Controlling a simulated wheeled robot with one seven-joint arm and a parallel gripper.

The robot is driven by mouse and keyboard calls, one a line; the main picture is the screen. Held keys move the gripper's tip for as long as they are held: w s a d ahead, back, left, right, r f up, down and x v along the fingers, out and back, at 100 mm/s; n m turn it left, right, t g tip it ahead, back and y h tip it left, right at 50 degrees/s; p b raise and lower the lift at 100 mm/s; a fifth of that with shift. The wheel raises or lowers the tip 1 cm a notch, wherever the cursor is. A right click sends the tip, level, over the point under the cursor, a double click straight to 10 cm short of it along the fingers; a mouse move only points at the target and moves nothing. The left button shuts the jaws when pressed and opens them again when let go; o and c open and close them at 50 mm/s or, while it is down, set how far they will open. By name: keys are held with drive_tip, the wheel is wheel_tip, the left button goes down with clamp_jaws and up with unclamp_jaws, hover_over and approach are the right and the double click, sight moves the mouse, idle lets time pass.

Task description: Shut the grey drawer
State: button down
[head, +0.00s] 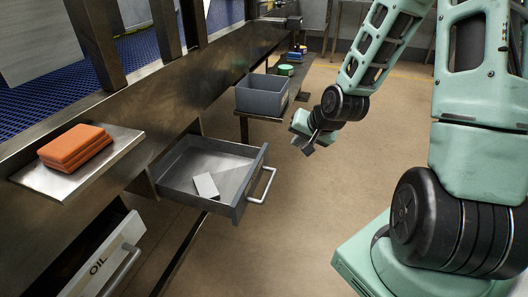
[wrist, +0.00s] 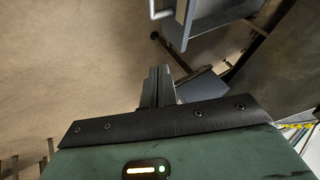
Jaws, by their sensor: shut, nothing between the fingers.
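The grey drawer (head: 232,192) is pulled out from under the metal bench in the head view, with a pale bar handle (head: 263,187) on its front. A small white block (head: 206,186) lies inside it. In the wrist view the drawer (wrist: 212,18) shows at the top, with part of its handle (wrist: 160,10). My gripper (head: 308,148) is to the right of the drawer and behind it in the head view, apart from it. In the wrist view the fingers (wrist: 158,72) are together with nothing between them.
A second drawer marked OIL (head: 103,262) is partly out at lower left. Orange blocks (head: 75,146) lie on a metal shelf (head: 70,182). A grey bin (head: 262,96) stands on a low table behind the drawer.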

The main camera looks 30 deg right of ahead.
drive_tip(key=b, duration=0.3)
approach(266, 153)
wheel_tip(266, 153, down, 4)
drive_tip(key=d, duration=0.3)
drive_tip(key=shift+w+a+f, duration=0.15)
drive_tip(key=shift+w+a, duration=1.15)
drive_tip(key=shift+w, duration=0.2)
